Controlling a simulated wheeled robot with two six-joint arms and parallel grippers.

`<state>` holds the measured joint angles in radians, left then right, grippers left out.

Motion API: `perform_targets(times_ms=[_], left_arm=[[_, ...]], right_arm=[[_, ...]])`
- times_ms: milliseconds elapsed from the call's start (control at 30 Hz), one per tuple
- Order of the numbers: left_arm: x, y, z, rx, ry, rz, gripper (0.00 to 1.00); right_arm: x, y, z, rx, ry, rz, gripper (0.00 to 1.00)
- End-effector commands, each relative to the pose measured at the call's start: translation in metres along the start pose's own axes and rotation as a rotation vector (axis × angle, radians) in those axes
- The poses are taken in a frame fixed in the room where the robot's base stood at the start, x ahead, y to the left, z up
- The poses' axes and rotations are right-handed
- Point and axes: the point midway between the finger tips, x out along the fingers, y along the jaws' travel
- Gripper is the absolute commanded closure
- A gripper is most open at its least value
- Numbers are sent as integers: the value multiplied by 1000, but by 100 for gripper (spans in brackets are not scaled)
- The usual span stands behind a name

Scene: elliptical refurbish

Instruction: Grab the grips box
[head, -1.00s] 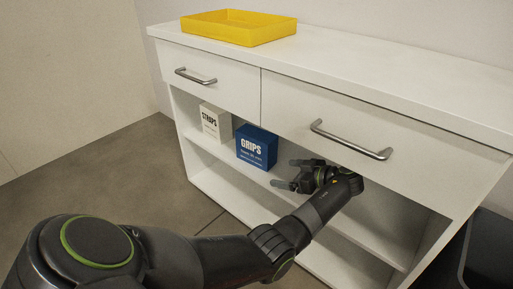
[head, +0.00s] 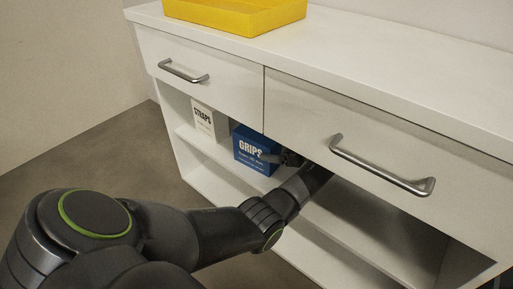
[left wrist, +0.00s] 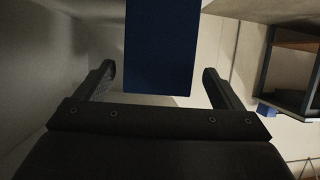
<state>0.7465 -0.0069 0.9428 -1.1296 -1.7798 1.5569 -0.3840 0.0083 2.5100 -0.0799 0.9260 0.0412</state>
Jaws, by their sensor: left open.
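The blue grips box (head: 252,148) stands on the middle shelf of the white cabinet, under the drawers. Its white "GRIPS" lettering faces out. My left gripper (head: 276,158) is at the right side of the box, partly hidden by my arm and in shadow. In the left wrist view the blue box (left wrist: 160,50) lies between the two open fingers of the left gripper (left wrist: 160,82), with a gap on each side. The box reaches in past the fingertips. My right gripper is not in view.
A white straps box (head: 204,119) stands left of the grips box on the same shelf. A yellow tray (head: 235,17) sits on the cabinet top (head: 400,75). Two drawers with metal handles (head: 381,165) hang above the shelf. The shelf right of my arm looks empty.

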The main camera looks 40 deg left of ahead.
Motion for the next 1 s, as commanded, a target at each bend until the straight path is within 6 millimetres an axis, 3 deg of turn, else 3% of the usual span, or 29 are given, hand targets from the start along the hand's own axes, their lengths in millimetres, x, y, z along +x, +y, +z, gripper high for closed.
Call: perform_targets(times_ms=[333, 600, 1000], left_arm=[[46, 2, 2, -1, 1, -1, 11], [50, 2, 0, 0, 0, 1, 11], [50, 2, 0, 0, 0, 1, 63]], right_arm=[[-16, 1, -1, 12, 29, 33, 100], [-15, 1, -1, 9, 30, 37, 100], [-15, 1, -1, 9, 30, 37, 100]])
